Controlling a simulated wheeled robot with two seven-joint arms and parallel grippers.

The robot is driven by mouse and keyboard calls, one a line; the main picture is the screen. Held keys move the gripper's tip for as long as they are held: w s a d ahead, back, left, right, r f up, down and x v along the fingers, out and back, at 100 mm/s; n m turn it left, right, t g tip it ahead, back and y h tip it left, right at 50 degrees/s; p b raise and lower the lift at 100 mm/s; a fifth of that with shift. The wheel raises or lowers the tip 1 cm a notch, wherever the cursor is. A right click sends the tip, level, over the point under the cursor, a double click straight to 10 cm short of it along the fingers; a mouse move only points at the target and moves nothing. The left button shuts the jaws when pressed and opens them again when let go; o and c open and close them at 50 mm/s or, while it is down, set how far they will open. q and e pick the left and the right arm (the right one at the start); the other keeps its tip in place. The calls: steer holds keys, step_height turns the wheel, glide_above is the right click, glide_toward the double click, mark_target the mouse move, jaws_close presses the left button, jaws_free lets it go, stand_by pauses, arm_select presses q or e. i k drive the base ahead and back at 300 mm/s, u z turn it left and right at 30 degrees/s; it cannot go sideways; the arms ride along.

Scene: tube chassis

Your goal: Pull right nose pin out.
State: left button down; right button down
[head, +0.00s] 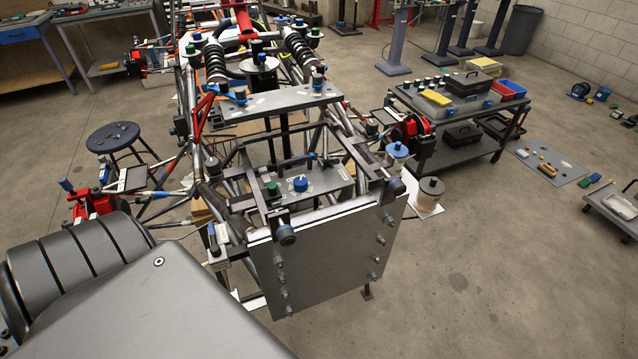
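The tube chassis has a flat grey nose plate (325,265) at its front end, with several bolt heads down both sides. A round dark knob with a blue rim (285,236) sits at the plate's upper left corner. A similar dark knob (394,188) sits at its upper right corner. I cannot tell for sure which fitting is the right nose pin. A blue knob (300,184) and a green knob (272,189) stand on the crossplate behind the nose plate. Neither gripper is in view; only a grey part of my own body fills the lower left.
A cart (455,135) with boxes and trays stands right of the chassis. A dark round stool (113,138) and a red clamp-like stand (92,203) are on the left. A can (431,189) stands by the nose's right side.

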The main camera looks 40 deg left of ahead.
mark_target(286, 234)
steer(key=z, duration=1.35)
steer(key=i, duration=3.05)
steer(key=u, duration=5.85)
